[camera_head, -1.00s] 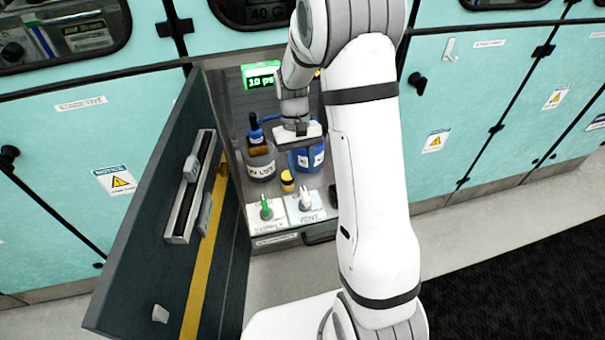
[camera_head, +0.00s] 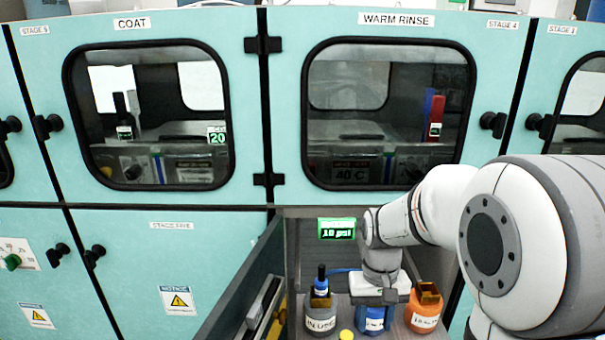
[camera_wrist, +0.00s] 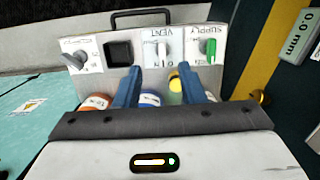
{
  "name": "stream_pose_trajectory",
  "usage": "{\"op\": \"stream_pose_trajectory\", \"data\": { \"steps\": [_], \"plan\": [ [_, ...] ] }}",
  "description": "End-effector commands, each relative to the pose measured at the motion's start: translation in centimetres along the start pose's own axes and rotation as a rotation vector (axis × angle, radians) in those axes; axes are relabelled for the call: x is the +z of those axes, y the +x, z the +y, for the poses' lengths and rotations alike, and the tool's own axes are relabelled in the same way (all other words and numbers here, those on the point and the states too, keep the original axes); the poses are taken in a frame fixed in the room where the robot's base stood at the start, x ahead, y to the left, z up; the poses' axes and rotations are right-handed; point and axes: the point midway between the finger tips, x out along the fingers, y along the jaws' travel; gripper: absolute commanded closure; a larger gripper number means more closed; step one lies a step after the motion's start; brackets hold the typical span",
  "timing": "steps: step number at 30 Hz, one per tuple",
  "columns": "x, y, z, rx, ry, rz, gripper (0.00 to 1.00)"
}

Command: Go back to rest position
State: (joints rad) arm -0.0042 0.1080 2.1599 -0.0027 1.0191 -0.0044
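My gripper (camera_head: 380,292) is inside the open lower cabinet in the head view, low over the bottles. In the wrist view its two blue fingers (camera_wrist: 160,85) stand apart, with nothing visibly held between them. A blue bottle (camera_head: 374,318) with a white label is just below or behind the gripper in the head view. In the wrist view its label (camera_wrist: 150,99) shows past the fingers, near a yellow cap (camera_wrist: 175,88). My forearm and wrist reach in from the right.
The open cabinet door (camera_head: 245,290) stands left of the opening. A dark bottle marked IN USE (camera_head: 320,318) and an orange bottle (camera_head: 424,312) flank the blue one. A panel (camera_wrist: 150,48) with SUPPLY and VENT valves is in the wrist view. A green display (camera_head: 337,229) reads 10 psi.

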Motion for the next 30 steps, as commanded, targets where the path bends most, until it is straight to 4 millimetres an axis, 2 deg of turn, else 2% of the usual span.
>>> {"op": "stream_pose_trajectory", "data": {
  "steps": [1,6,12,15,21,30],
  "plan": [
    [1.4,-1.3,0.0,0.0,0.001,0.041,0.64],
    [5.6,-4.0,0.1,0.001,0.004,0.161,0.64],
    [9.9,-5.5,0.1,0.001,0.006,0.288,0.64],
    [11.4,-5.8,0.1,0.001,0.007,0.331,0.64],
    [12.6,-5.8,0.1,0.002,0.008,0.367,0.64],
    [12.6,-5.8,0.1,0.002,0.007,0.367,0.64]
  ]
}}
